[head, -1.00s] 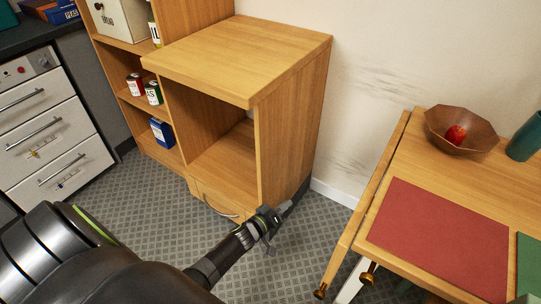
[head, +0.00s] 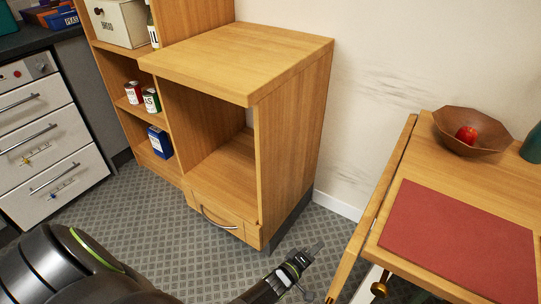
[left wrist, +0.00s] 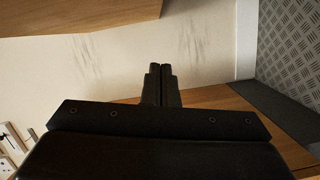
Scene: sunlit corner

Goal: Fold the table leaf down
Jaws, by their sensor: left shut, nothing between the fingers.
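The wooden table (head: 396,240) stands at the right in the head view. Its leaf (head: 376,215) shows as a narrow strip along the table's left edge, seen almost edge-on. Its exact angle is hard to tell. A brass knob (head: 380,289) sits below the table's near edge. My left gripper (head: 317,249) is shut and empty, low over the floor between the cabinet and the leaf, apart from both in the picture. Its closed fingers also show in the left wrist view (left wrist: 161,84). My right gripper is out of view.
A wooden cabinet (head: 292,140) with a drawer (head: 222,212) stands left of the gripper. The tabletop holds a red mat (head: 455,240), a wooden bowl (head: 478,145) with a red fruit (head: 466,135), and a green item (head: 532,147). Patterned floor (head: 110,225) is clear before the cabinet.

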